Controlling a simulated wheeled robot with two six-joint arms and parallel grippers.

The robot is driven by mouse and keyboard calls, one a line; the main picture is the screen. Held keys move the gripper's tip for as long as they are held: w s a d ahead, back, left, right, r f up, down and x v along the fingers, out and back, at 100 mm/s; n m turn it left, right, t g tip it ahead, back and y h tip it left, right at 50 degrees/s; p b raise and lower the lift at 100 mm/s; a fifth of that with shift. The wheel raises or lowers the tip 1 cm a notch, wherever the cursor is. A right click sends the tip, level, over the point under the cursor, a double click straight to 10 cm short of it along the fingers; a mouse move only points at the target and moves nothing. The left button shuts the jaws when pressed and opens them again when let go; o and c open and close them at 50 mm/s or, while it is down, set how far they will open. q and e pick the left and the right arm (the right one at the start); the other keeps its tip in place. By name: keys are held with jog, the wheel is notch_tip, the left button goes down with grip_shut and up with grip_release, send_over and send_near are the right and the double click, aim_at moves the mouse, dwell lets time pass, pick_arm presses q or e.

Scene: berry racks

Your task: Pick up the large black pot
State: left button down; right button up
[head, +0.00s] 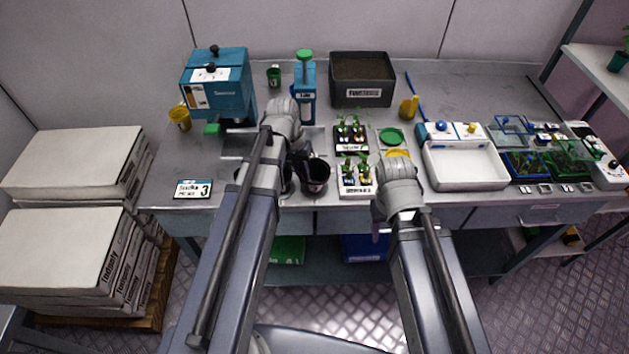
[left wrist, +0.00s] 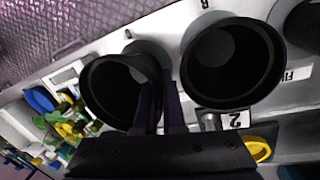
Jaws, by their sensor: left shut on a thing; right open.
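A black pot (head: 318,178) stands at the front of the bench, beside my left wrist. It also shows in the left wrist view (left wrist: 105,95), open mouth toward the camera. My left gripper (left wrist: 160,98) is shut on its rim wall, one finger inside and one outside. In the head view the left gripper (head: 301,162) is partly hidden by its arm. A second black pot (left wrist: 270,75) stands beside it and looks bigger in the wrist view. A third shows at the corner. My right gripper (head: 379,230) is open and empty at the bench's front edge, mostly hidden by its wrist.
White and black seedling trays (head: 357,192) stand right of the held pot. A soil box (head: 361,97), a blue dispenser (head: 305,95) and a blue machine (head: 217,88) stand at the back. A white basin (head: 465,165) is at the right. Bare bench (head: 480,90) lies at the back right.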

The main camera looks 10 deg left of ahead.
dwell(0.5)
pick_arm(q)
notch_tip(320, 180, up, 10)
jog(key=p, duration=1)
notch_tip(320, 180, down, 2)
jog(key=shift+f+b, duration=0.15)
jog(key=shift+b, duration=1)
jog(key=shift+r, duration=0.2)
